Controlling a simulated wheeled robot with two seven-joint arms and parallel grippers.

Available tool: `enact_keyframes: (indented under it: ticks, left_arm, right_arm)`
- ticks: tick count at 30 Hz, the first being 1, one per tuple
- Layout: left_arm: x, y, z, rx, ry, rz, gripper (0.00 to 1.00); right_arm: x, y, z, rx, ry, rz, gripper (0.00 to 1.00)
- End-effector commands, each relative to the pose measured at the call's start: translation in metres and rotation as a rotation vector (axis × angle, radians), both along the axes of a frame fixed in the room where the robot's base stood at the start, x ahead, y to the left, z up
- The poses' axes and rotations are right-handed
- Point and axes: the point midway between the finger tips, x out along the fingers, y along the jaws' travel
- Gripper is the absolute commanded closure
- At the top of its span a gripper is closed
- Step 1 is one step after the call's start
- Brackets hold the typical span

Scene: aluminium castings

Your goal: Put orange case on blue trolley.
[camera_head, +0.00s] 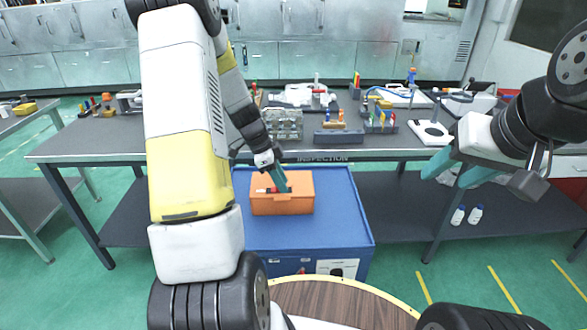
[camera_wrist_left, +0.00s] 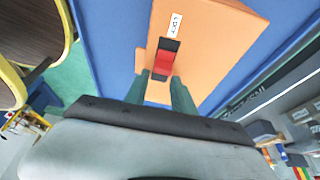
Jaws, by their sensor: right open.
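The orange case (camera_head: 285,202) rests on the blue top of the trolley (camera_head: 301,231), near its far end. A red and black part sits on the case's top, beside a small white label in the left wrist view. My left gripper (camera_head: 279,181) reaches down to the case top. In the left wrist view its fingers (camera_wrist_left: 161,78) are on either side of the red and black part; whether they press on it is unclear. The case (camera_wrist_left: 207,40) also shows there. My right gripper (camera_head: 447,172) is open and empty, off to the right above the lower shelf.
The grey inspection bench (camera_head: 345,147) stands right behind the trolley, with castings, tools and trays on it. A round wooden surface (camera_head: 335,305) lies in front of the trolley. The trolley top in front of the case is clear.

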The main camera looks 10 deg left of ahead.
Motion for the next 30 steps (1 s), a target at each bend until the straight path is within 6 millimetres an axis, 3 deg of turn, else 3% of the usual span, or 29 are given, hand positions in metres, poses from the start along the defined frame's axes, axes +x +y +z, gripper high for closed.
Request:
enact_keyframes:
  ticks: [14, 30]
  left_arm:
    - [0.0, 0.003, 0.007, 0.001, -0.003, 0.001, 0.56]
    - [-0.01, 0.04, 0.1, 0.001, -0.004, 0.002, 0.56]
  right_arm:
    - [0.0, 0.0, 0.0, 0.0, 0.0, 0.0, 0.5]
    - [0.0, 0.0, 0.0, 0.0, 0.0, 0.0, 0.5]
